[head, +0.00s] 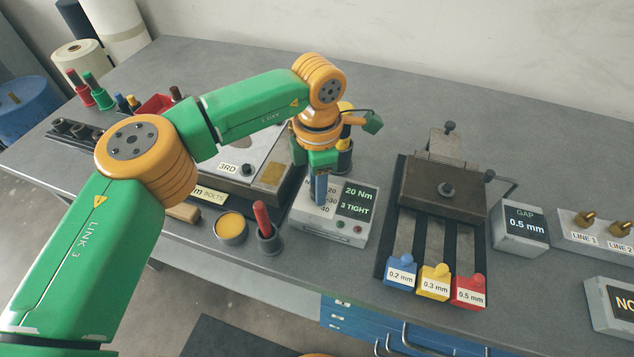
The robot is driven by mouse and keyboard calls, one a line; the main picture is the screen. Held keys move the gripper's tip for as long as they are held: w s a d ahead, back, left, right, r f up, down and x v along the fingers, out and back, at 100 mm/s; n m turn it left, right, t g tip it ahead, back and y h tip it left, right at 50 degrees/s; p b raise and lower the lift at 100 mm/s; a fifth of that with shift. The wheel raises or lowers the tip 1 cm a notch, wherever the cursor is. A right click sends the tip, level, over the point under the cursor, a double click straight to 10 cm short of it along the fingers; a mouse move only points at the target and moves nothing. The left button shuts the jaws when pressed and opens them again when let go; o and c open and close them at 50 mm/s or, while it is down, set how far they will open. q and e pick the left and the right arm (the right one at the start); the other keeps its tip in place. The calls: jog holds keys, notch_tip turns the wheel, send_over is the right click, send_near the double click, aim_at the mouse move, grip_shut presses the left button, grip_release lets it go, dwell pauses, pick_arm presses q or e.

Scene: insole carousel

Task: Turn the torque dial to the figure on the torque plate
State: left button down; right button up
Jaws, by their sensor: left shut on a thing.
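The torque box (355,235) stands near the middle of the bench, and its dark torque plate (357,201) reads "20 Nm" and "3 TIGHT". On the pale left half of its face, printed figures such as 20 and 40 show partly beside the fingers. My left gripper (320,196) points straight down over that half with its fingers shut on the torque dial. The fingers hide the dial, so I cannot tell where its pointer stands. My right gripper is not in view.
Close left of the box are a cup with a red handle (263,218) and a round orange tin (231,228). A plate marked 3RD (228,167) lies behind. To the right are a dark clamp fixture (443,187), coloured gauge tabs (434,282) and a GAP box (519,228).

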pick_arm(q)
jog(key=c, duration=0.5)
grip_release()
jog(key=shift+d, duration=0.1)
notch_tip(320, 180, up, 6)
jog(key=shift+r+b, duration=0.2)
jog(key=shift+b, duration=0.15)
jog(key=shift+r, duration=0.35)
